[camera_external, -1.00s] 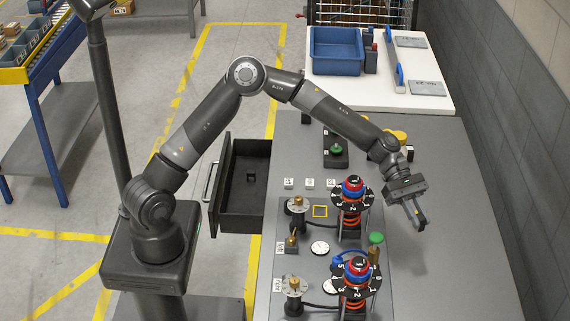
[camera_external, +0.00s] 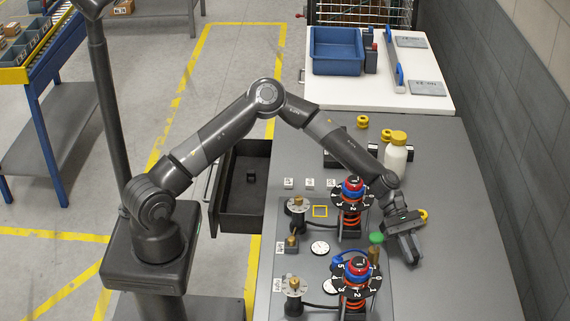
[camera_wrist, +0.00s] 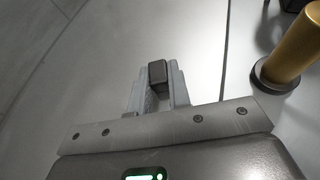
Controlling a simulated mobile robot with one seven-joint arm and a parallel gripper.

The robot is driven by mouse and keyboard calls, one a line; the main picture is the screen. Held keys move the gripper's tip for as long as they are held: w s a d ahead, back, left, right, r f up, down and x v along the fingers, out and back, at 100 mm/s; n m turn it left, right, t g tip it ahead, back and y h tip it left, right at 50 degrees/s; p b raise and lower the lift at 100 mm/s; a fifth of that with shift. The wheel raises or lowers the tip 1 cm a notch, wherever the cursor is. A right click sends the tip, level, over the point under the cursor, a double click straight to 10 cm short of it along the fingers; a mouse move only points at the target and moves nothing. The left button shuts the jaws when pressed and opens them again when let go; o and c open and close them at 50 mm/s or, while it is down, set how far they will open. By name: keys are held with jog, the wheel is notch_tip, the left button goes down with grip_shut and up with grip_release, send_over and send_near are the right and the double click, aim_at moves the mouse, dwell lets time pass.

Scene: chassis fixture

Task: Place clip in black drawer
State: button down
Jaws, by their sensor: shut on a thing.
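The black drawer (camera_external: 222,223) is pulled open on the left side of the grey bench, with a small dark object (camera_external: 251,176) inside it. My gripper (camera_external: 412,252) is low over the right part of the bench, far to the right of the drawer. In the wrist view my gripper (camera_wrist: 157,85) has its two grey fingers closed around a small dark grey block (camera_wrist: 157,70), which looks like the clip. I cannot make the block out apart from the fingers in the external view.
Two red-and-blue knobs on springs (camera_external: 352,192) (camera_external: 357,272) and a green-topped brass post (camera_external: 375,247) stand left of my gripper. A white bottle (camera_external: 397,155) stands behind it. A yellow ring (camera_external: 421,215) lies beside it. The bench right of my gripper is clear.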

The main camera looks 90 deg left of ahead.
jog(key=shift+f, duration=0.15)
jog(key=c, duration=1.3)
grip_release()
jog(key=shift+c, duration=0.2)
jog(key=v, duration=1.1)
jog(key=shift+s+a+r, duration=0.1)
jog(key=shift+a+r, duration=0.05)
jog(key=shift+r, duration=0.1)
jog(key=o, duration=0.3)
jog(key=shift+s+a+r, duration=0.1)
jog(key=shift+a, duration=0.15)
